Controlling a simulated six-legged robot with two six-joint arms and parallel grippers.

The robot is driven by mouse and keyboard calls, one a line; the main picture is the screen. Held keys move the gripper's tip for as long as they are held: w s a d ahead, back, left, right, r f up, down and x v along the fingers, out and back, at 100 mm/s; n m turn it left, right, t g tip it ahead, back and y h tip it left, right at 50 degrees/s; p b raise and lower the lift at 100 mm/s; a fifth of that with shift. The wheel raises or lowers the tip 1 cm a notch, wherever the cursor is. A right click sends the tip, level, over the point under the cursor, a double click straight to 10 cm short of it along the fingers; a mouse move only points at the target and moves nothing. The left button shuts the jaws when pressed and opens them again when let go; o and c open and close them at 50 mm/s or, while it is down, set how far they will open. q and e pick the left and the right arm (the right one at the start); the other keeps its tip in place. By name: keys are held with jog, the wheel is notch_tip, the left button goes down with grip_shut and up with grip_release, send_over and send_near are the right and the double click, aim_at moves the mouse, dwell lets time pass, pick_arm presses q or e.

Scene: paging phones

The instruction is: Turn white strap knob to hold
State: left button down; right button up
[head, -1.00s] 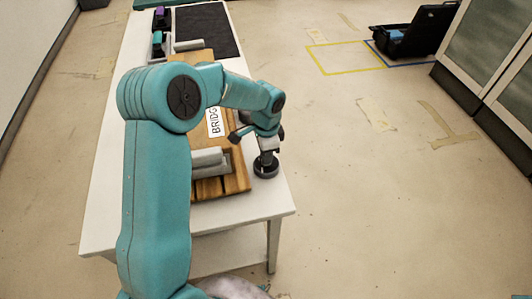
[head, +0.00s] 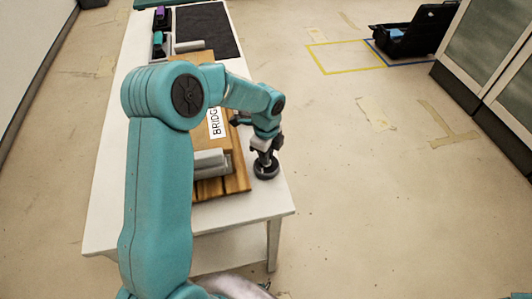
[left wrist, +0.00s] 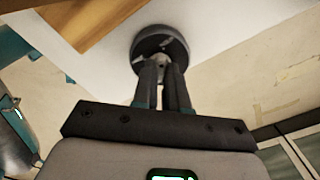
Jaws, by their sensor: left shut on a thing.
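A round black base (head: 266,171) stands on the white table's right edge, beside the wooden board. In the left wrist view the black base (left wrist: 150,38) shows a small pale mark on its top. My left gripper (head: 265,157) is above it, pointing down. In the wrist view its two fingers (left wrist: 158,72) are shut on the small greyish knob at the base's near side. The fingertips hide most of the knob, so its exact setting cannot be read. No white strap can be made out.
A wooden board (head: 237,180) with a "BRIDG..." label (head: 216,122) and grey handset-like blocks (head: 211,160) lies left of the base. A dark mat (head: 207,30) covers the table's far end. An open black case (head: 413,30) is on the floor.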

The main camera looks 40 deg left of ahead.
pick_arm(q)
jog(key=shift+d+m, duration=0.1)
jog(key=shift+m, duration=0.3)
jog(key=c, duration=1.2)
grip_release()
jog(key=shift+o, duration=0.2)
jog(key=shift+r, duration=0.15)
notch_tip(320, 180, up, 16)
